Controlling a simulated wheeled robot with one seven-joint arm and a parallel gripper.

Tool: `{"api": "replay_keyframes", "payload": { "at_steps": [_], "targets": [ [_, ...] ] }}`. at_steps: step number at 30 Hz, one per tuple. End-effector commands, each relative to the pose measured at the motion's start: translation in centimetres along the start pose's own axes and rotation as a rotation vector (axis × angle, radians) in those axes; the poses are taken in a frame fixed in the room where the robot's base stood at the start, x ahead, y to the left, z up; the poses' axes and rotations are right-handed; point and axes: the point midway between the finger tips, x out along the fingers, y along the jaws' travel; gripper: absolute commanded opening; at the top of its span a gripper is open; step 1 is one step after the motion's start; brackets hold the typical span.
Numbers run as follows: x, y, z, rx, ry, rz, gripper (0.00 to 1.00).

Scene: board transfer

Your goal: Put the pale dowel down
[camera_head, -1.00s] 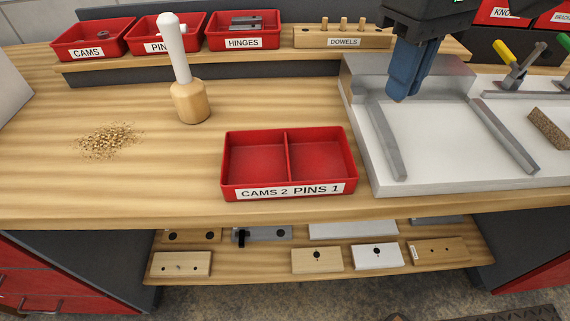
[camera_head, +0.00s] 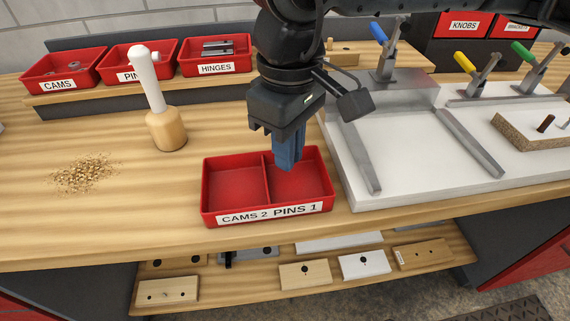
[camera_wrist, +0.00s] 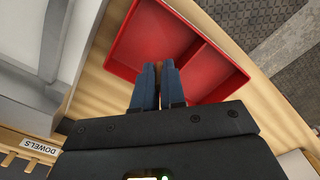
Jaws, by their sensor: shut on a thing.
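My gripper (camera_head: 287,165) points down over the right compartment, labelled PINS 1, of the red two-part tray (camera_head: 221,214). In the wrist view my gripper's blue fingertips (camera_wrist: 158,68) are close together over the tray (camera_wrist: 122,38), near its wall and divider. A small sliver of a brownish thing, which looks like the dowel (camera_wrist: 159,65), shows between them. The fingers hide most of it, so its length and tilt cannot be told. Both tray compartments look empty. Whether the dowel touches the tray floor cannot be told.
A mallet (camera_head: 166,128) stands left of the tray, beside a pile of shavings (camera_head: 86,174). A white fixture with metal rails (camera_head: 400,195) and clamps lies close on the right. Red bins (camera_head: 64,70) and the dowel block (camera_head: 343,58) stand on the rear shelf.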

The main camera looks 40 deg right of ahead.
Motion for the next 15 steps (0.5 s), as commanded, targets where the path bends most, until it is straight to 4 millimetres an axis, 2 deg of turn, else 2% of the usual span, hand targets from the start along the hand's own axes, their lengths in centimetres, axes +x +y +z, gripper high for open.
{"api": "replay_keyframes", "payload": {
  "at_steps": [4,12,15],
  "targets": [
    [0.7,-0.4,-0.3,0.002,-0.002,-0.001,0.0],
    [4.0,-0.4,-0.3,0.003,-0.002,-0.001,0.0],
    [4.3,-0.3,-0.3,0.002,-0.001,0.001,0.0]
  ]
}}
